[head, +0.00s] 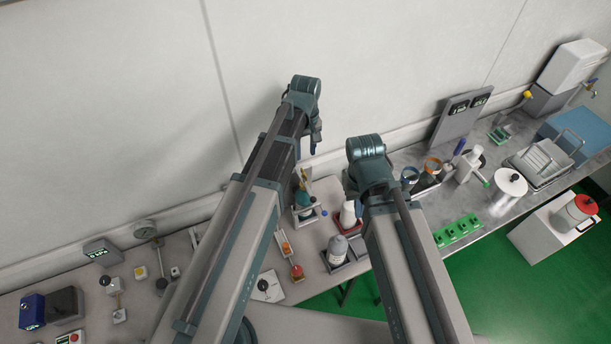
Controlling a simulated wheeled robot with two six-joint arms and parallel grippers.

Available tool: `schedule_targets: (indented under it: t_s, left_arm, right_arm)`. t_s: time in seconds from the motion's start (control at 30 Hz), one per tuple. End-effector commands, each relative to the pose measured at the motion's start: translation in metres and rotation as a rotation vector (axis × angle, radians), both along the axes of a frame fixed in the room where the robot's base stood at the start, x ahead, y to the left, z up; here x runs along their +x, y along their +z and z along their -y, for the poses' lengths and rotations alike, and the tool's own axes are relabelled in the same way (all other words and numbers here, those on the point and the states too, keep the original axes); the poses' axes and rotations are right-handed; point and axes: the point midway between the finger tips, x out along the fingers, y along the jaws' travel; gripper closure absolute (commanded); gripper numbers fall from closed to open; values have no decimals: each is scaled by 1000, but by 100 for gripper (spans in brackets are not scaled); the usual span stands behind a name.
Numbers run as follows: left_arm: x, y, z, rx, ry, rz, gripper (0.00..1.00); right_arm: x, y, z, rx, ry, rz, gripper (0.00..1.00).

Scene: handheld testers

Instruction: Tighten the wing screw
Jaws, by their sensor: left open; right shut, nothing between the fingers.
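I cannot make out the wing screw for certain; the small fixtures on the bench are too small to tell. My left gripper (315,142) is open and hangs below its wrist, near the wall, above the back of the bench. My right gripper (349,187) is shut and empty, largely hidden by its wrist, above the bench close to a white bottle (347,214). A small stand with a green-and-orange part (303,203) is on the bench below my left gripper. My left arm hides part of the bench.
A grey-labelled bottle (338,248) stands in a dark tray near the front edge. A dial gauge (145,229) and small testers are at left. A green rack (459,230), a white spool (509,187) and a wire basket (543,159) are at right. Green floor lies in front.

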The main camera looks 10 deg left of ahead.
Motion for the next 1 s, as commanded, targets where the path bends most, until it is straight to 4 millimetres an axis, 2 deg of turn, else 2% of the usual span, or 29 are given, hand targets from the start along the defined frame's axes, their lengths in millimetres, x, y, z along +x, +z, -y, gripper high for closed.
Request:
schedule_targets:
  t_s: [0.03,0.7,0.83,1.0]
  left_arm:
    - [0,-13,0,0,0,0,56]
    - [0,-103,0,0,-1,0,56]
    - [0,-111,0,0,-1,0,56]
    - [0,-112,0,0,0,0,56]
  right_arm:
    - [0,-13,0,0,0,0,100]
    - [1,-103,0,-1,5,3,100]
    - [1,-111,0,-2,8,2,100]
    - [1,-112,0,-2,9,2,100]
